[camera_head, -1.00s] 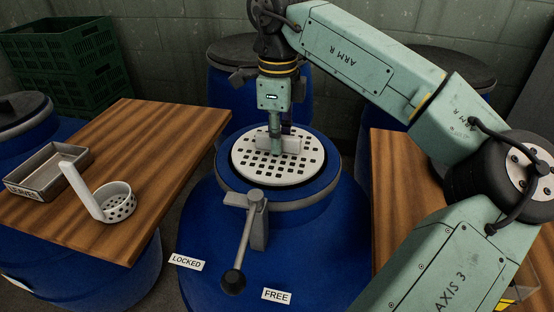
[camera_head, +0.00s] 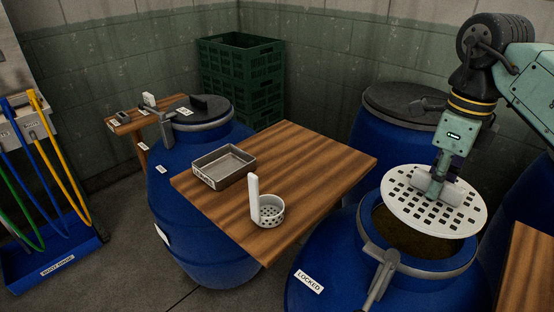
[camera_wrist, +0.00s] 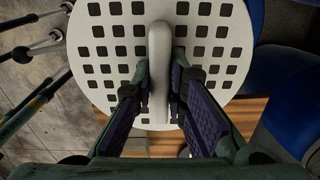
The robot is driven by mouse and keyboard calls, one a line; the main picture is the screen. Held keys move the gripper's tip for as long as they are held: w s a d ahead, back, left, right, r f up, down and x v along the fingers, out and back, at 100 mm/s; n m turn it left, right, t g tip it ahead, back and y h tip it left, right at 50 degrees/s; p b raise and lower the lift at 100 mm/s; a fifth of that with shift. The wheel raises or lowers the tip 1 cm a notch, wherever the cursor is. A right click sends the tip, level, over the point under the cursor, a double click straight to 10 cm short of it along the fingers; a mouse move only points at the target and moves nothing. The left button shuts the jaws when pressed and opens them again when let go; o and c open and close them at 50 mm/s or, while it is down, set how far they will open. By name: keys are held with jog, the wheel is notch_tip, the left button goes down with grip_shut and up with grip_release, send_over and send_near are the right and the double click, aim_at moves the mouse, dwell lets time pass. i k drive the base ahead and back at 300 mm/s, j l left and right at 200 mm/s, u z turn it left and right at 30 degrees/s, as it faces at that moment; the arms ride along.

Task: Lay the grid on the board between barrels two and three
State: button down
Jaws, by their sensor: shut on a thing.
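The grid is a round white plate (camera_head: 400,204) with square holes and a raised bar handle on top. My gripper (camera_head: 437,190) is shut on that handle and holds the grid in the air, slightly tilted, above an open blue barrel (camera_head: 340,268) at the right in the head view. Dark contents show inside the barrel's mouth. In the wrist view the fingers (camera_wrist: 160,95) close on the handle from both sides, with the grid (camera_wrist: 215,60) behind. A wooden board (camera_head: 325,165) spans between this barrel and another blue barrel (camera_head: 185,210) to the left.
On the board stand a grey metal tray (camera_head: 236,172) and a white perforated ladle (camera_head: 268,213). Free board surface lies right of them. Green crates (camera_head: 240,60) are stacked at the back wall. The open barrel's lever (camera_head: 384,270) sticks out in front.

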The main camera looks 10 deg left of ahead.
aim_at(309, 169)
jog(key=j+z, duration=0.2)
jog(key=j, duration=0.3)
jog(key=k+j+z, duration=0.2)
jog(key=j, duration=0.3)
jog(key=i+j+z, duration=0.45)
jog(key=j, duration=0.45)
jog(key=i+j+z, duration=0.2)
jog(key=i, duration=0.3)
